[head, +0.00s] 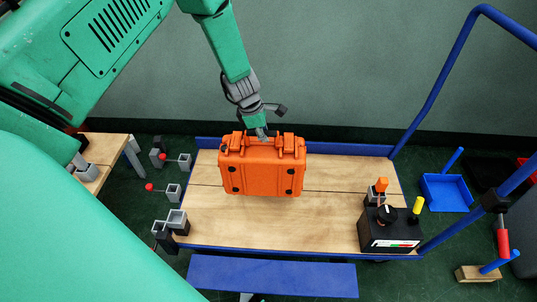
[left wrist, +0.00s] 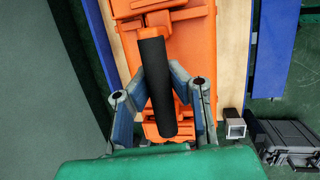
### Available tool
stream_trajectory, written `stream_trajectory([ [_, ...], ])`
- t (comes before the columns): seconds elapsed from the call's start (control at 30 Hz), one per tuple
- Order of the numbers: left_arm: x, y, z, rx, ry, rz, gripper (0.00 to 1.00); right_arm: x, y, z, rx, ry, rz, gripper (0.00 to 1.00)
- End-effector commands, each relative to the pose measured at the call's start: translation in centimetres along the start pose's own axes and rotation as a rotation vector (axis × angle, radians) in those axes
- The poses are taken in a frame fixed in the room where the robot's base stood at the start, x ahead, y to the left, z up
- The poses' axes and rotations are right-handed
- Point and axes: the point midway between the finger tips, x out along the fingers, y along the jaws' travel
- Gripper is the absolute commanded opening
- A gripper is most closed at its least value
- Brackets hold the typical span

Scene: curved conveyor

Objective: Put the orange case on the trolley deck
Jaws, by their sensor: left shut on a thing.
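The orange case (head: 262,168) hangs upright or stands over the wooden trolley deck (head: 325,215), left of the deck's middle; I cannot tell whether its base touches the boards. My left gripper (head: 262,134) is above the case, shut on its handle. In the left wrist view the fingers (left wrist: 151,100) close around the dark handle grip (left wrist: 152,80), with the orange case (left wrist: 195,50) behind it. The handle is mostly hidden in the head view. My right gripper is not in view.
A black control box (head: 388,232) with a knob stands at the deck's right end. A blue rail (head: 440,85) rises at the right. Small grey clamps (head: 177,220) sit at the left edge. The deck's middle is bare.

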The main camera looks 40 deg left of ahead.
Motion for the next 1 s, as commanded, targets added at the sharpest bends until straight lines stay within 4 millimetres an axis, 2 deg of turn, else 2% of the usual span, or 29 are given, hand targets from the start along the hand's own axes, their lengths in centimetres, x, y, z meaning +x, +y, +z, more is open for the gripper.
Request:
stream_trajectory([
  [0.23,4.1,-0.6,-1.0,0.000,-0.002,0.000,0.00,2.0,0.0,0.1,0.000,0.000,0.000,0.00],
  [0.47,5.7,-0.8,-1.4,0.002,-0.002,0.002,0.00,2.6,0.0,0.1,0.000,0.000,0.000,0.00],
  [0.7,8.5,-1.2,-2.1,0.002,-0.002,0.001,0.00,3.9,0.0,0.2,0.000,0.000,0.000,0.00],
  [1.0,8.6,-1.2,-2.1,0.003,-0.002,0.002,0.00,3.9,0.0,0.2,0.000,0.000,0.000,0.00],
])
